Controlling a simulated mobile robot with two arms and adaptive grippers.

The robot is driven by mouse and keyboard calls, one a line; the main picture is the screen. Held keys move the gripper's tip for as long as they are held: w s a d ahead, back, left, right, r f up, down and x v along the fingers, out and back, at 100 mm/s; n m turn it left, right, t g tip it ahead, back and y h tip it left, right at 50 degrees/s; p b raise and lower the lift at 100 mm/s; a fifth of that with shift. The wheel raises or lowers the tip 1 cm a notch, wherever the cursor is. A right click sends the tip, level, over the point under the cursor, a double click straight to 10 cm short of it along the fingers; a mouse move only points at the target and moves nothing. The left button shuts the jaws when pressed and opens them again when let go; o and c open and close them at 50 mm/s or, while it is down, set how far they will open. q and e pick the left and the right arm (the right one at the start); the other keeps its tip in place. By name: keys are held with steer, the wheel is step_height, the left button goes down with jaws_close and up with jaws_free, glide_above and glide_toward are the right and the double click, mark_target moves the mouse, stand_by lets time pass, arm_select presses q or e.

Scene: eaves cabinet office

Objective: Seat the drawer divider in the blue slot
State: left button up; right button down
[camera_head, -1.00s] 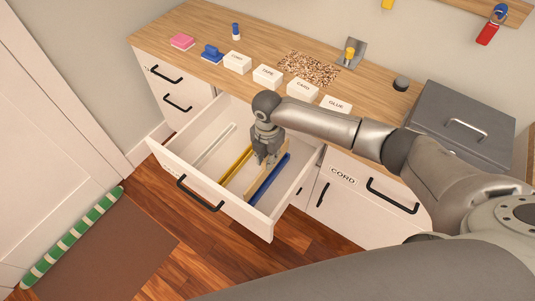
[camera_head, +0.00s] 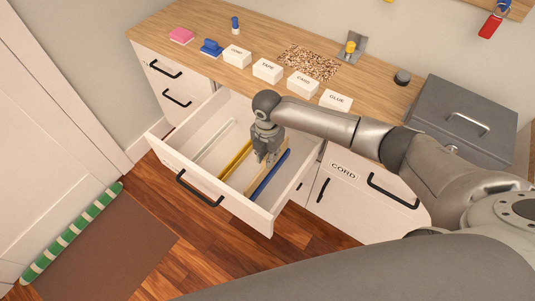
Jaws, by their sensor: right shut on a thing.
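The open white drawer (camera_head: 185,172) has a white strip (camera_head: 214,142), a yellow strip (camera_head: 236,160) and a blue slot strip (camera_head: 271,172) running front to back. My right gripper (camera_head: 265,159) points down into the drawer and is shut on the thin light-wood drawer divider (camera_head: 256,184). The divider lies between the yellow strip and the blue slot, close along the left side of the blue one. Its lower edge is hard to see, so I cannot tell whether it touches the drawer floor. The gripper hides part of it. My left gripper is not in view.
A closed drawer marked CORD (camera_head: 343,172) is to the right. Brown mat (camera_head: 105,245) and wood floor lie in front.

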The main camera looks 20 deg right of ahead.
steer(key=shift+p, duration=0.6)
stand_by(1.1)
steer(key=shift+f+b, duration=1.25)
steer(key=shift+f, duration=0.75)
steer(key=c, duration=1.3)
jaws_free()
steer(key=shift+o, duration=0.2)
steer(key=shift+r, duration=0.1)
steer(key=shift+r, duration=0.15)
step_height(320, 180, up, 12)
steer(key=shift+f, duration=0.15)
steer(key=shift+f, duration=0.1)
